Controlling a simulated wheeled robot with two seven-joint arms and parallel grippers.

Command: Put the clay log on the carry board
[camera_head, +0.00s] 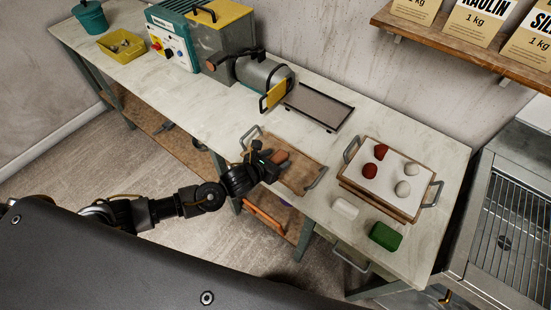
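The clay log (281,156) is a short reddish-brown piece. It shows right at the fingertips of my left gripper (268,158), over the left part of a wooden board with grey handles, which looks like the carry board (305,174). The dark fingers hide part of the log. I cannot tell whether they grip it, or whether the log touches the board. My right gripper is not in view.
A white-topped tray (377,186) with red and pale balls stands right of the board. A white block (345,208) and a green block (385,236) lie near the front edge. Behind are a dark flat tray (318,106) and a machine (262,78).

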